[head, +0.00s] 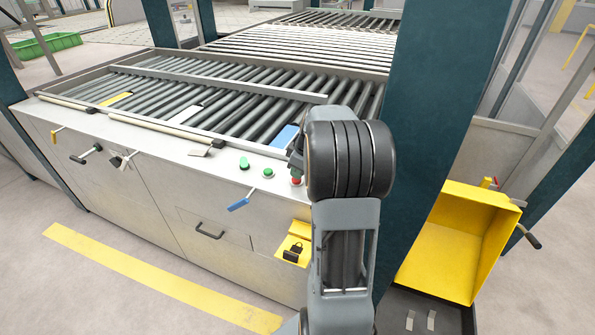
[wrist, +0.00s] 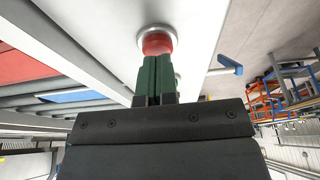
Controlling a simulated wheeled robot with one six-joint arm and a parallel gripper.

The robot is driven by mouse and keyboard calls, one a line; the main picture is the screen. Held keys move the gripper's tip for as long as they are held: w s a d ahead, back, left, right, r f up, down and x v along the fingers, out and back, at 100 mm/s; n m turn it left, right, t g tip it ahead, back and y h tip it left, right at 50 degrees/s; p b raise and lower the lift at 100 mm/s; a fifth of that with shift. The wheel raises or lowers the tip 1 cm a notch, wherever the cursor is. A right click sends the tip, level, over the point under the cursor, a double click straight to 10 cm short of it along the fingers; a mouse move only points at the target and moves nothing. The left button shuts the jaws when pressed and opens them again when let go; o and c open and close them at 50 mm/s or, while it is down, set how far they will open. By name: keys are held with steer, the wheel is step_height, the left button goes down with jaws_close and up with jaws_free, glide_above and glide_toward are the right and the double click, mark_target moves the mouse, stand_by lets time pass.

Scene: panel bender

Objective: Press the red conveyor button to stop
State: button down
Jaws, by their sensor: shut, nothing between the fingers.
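The red button (head: 296,181) sits on the light panel top of the conveyor cabinet, partly beside my arm in the head view. In the wrist view the red button (wrist: 157,41) has a round silver collar and lies straight ahead of the fingertips. My gripper (wrist: 158,60) is shut and empty, its two green fingers side by side. The fingertips overlap the near edge of the button in the picture; I cannot tell whether they touch it. In the head view my arm hides most of the gripper.
Two green buttons (head: 268,173) stand left of the red one. A blue-handled lever (head: 240,204) juts from the cabinet front. The roller conveyor (head: 230,85) lies behind the panel. A dark teal post (head: 425,110) and a yellow bin (head: 455,245) stand to the right.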

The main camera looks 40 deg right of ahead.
steer(key=shift+f, duration=0.15)
steer(key=shift+f+b, duration=0.8)
steer(key=shift+b, duration=0.2)
steer(key=shift+s+a+f, duration=0.1)
steer(key=shift+s+f, duration=0.05)
steer(key=shift+f, duration=0.1)
step_height(320, 180, up, 5)
steer(key=p, duration=0.2)
steer(key=shift+p, duration=0.4)
steer(key=v, duration=1)
steer(key=shift+b, duration=0.45)
steer(key=shift+w, duration=0.25)
